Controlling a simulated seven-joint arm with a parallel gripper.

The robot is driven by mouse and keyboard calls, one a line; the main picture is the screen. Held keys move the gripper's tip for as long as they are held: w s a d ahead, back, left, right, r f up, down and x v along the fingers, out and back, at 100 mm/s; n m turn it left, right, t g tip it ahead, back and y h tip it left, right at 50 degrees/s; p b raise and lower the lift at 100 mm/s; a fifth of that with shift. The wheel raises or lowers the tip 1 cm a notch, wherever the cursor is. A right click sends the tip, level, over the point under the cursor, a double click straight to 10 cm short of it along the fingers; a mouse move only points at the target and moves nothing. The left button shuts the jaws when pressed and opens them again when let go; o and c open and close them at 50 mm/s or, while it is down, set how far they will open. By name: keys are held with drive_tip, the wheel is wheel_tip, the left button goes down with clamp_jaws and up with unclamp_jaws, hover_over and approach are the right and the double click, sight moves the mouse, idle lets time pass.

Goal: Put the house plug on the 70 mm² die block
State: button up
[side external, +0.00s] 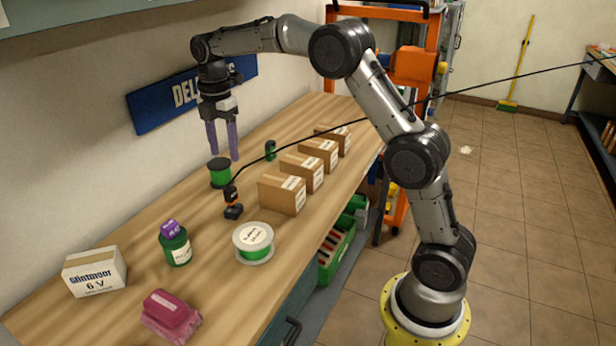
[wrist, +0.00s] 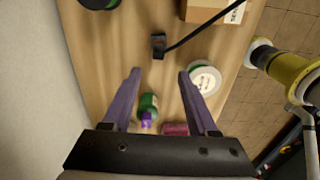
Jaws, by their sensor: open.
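A small black and orange plug-like piece with a black cable (side external: 232,203), apparently the house plug, stands on the bench. It also shows in the wrist view (wrist: 158,46). My gripper (side external: 224,156) hangs above the bench, fingers down, open and empty. In the wrist view the plug lies ahead of the spread purple fingers (wrist: 160,74), apart from them. I cannot tell which thing is the 70 mm² die block. A pink block-like thing (side external: 170,315) lies at the near end.
A green spool (side external: 220,173) stands near my fingers. A white-flanged spool (side external: 254,243), several cardboard boxes (side external: 282,194) and a white carton (side external: 94,271) stand on the bench (side external: 120,325). The cable runs taut-looking across the room to the upper right. The wall borders the bench's left.

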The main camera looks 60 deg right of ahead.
drive_tip(key=s+a+r+m+t, duration=0.2)
drive_tip(key=s+r+m, duration=0.25)
drive_tip(key=s, duration=0.45)
drive_tip(key=s+a+r+m+t, duration=0.1)
drive_tip(key=s+a+r+m, duration=0.3)
drive_tip(key=s, duration=0.5)
drive_tip(key=s+f+m+t, duration=0.1)
drive_tip(key=s+f+m, duration=0.2)
drive_tip(key=s, duration=0.4)
drive_tip(key=s+f+m+t, duration=0.1)
drive_tip(key=s+f+m, duration=0.2)
drive_tip(key=s+m, duration=0.3)
drive_tip(key=s+a, duration=0.1)
drive_tip(key=s, duration=0.1)
drive_tip(key=shift+s+t, duration=0.3)
